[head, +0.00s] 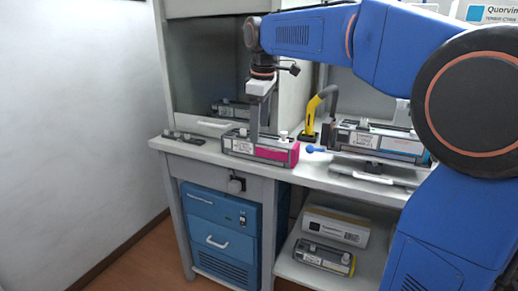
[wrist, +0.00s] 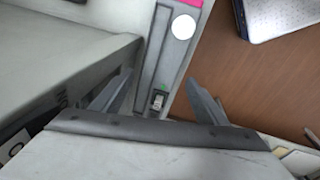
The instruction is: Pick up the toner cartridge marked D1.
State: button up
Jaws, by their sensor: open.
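A grey toner cartridge with a magenta panel (head: 272,153) lies on the bench top near its front edge. Its white label is too small to read, so I cannot tell whether it says D1. My gripper (head: 256,134) points down at this cartridge, over its middle. In the wrist view my gripper (wrist: 159,77) is open, with one finger on each side of the grey cartridge body (wrist: 154,70). The magenta part shows at the top of that view. I cannot tell whether the fingers touch it. Another cartridge with a cyan panel (head: 392,143) stands to the right; its label is unreadable.
A yellow and black curved tool (head: 314,114) and a small blue-tipped item (head: 315,149) are right of the magenta cartridge. A dark flat part (head: 184,138) lies left. A yellow-marked cartridge (head: 325,258) and a box (head: 336,227) are on the lower shelf. A blue cabinet (head: 218,228) stands below.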

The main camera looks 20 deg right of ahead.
aim_at(259, 147)
jog(key=shift+w+f, duration=0.25)
jog(key=shift+f, duration=1.15)
jog(key=shift+w+f, duration=0.2)
jog(key=shift+f, duration=1.15)
jog(key=c, duration=1.4)
